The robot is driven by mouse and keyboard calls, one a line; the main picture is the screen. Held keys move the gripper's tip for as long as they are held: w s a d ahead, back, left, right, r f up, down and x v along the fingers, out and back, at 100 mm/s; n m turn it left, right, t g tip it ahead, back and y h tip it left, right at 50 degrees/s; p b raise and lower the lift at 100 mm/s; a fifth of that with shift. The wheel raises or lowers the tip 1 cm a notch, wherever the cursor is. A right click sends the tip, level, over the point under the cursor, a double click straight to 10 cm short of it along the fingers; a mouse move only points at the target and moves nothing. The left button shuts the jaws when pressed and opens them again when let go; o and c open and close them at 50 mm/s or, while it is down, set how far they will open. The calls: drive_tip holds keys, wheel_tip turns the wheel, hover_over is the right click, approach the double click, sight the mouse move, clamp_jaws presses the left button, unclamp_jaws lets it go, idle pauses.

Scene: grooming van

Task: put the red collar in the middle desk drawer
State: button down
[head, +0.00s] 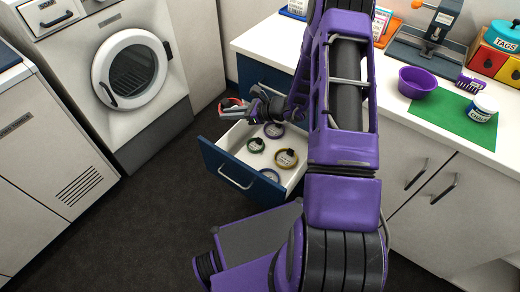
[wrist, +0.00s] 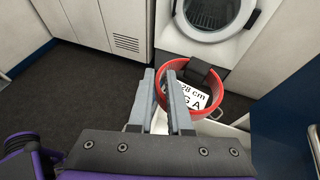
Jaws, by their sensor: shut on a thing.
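The red collar (wrist: 229,107) has a dark buckle and a white tag reading "28 cm". My gripper (wrist: 161,76) is shut on its left side in the wrist view. In the head view the red collar (head: 231,103) and my gripper (head: 240,110) are above the far left part of an open blue-fronted drawer (head: 231,172). A blue front (head: 262,76) shows above the open drawer; any lower drawer is hidden.
A white washer (head: 133,70) stands left of the drawer, with dark floor (head: 140,230) between. My arm covers part of the drawer's right side.

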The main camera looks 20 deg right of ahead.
drive_tip(key=w+f+b, duration=0.2)
drive_tip(key=f, duration=0.9)
drive_tip(key=w+f+m+t+h+b, duration=0.1)
drive_tip(key=f+b, duration=0.1)
drive_tip(key=f, duration=1)
drive_tip(key=w+f+m+h+b, duration=0.1)
drive_tip(key=w+f+b, duration=0.1)
drive_tip(key=f, duration=0.9)
drive_tip(key=shift+w+a+f+t, duration=0.25)
drive_tip(key=shift+w+a+t, duration=0.1)
drive_tip(key=shift+a+t, duration=0.05)
drive_tip(key=shift+f+m, duration=0.3)
drive_tip(key=shift+f, duration=0.35)
drive_tip(key=c, duration=0.8)
unclamp_jaws()
drive_tip(key=shift+c, duration=0.2)
drive_tip(key=shift+r, duration=0.15)
